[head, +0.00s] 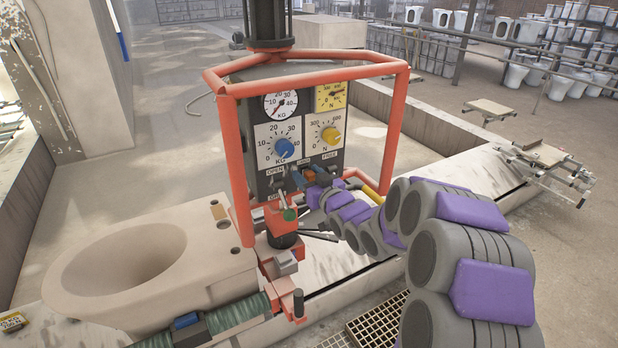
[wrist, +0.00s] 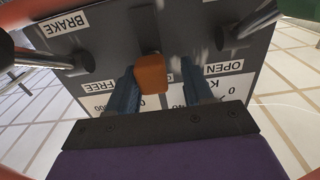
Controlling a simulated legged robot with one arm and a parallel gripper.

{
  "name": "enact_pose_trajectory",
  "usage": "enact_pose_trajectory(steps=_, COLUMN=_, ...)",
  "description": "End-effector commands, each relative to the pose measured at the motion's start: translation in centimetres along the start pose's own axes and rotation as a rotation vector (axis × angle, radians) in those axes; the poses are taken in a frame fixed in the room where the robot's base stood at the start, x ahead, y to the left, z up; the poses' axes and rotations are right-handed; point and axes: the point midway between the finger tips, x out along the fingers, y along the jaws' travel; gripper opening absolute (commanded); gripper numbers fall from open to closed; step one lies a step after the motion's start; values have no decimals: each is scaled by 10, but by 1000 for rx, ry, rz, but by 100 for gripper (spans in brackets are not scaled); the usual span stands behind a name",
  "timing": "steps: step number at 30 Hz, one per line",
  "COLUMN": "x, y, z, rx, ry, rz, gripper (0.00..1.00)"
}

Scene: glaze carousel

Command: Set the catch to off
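A grey control panel (head: 262,181) stands inside an orange-red tube frame. In the wrist view an orange block-shaped knob (wrist: 152,73) sticks out of it between the FREE and OPEN labels. I take this to be the catch; its own label is hidden or unreadable, so I cannot tell its setting. It also shows in the head view (head: 308,174), small and partly covered. My gripper (wrist: 158,88) is at the panel with its two blue fingers on either side of the knob. The left finger is close to it, and a gap shows on the right.
Metal levers flank the knob in the wrist view, one by BRAKE (wrist: 45,60) and one by OPEN (wrist: 250,28). Blue (head: 283,147) and yellow (head: 331,135) dials sit above. The tube frame (head: 238,165) surrounds the panel. A beige ceramic bowl (head: 75,285) stands at left.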

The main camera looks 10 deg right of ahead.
Motion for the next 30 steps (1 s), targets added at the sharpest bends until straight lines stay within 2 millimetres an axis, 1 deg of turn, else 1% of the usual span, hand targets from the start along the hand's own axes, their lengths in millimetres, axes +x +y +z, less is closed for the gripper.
enact_pose_trajectory(steps=9, x=-4, y=6, z=1, rx=5, ry=-2, rz=3, gripper=55)
enact_pose_trajectory(steps=14, x=-16, y=7, z=1, rx=6, ry=-2, rz=4, gripper=55)
enact_pose_trajectory(steps=20, x=-50, y=4, z=-1, rx=1, ry=-3, rz=4, gripper=55)
enact_pose_trajectory(steps=26, x=-89, y=2, z=0, rx=2, ry=-6, rz=6, gripper=55)
enact_pose_trajectory(steps=30, x=-119, y=1, z=1, rx=0, ry=-2, rz=6, gripper=55)
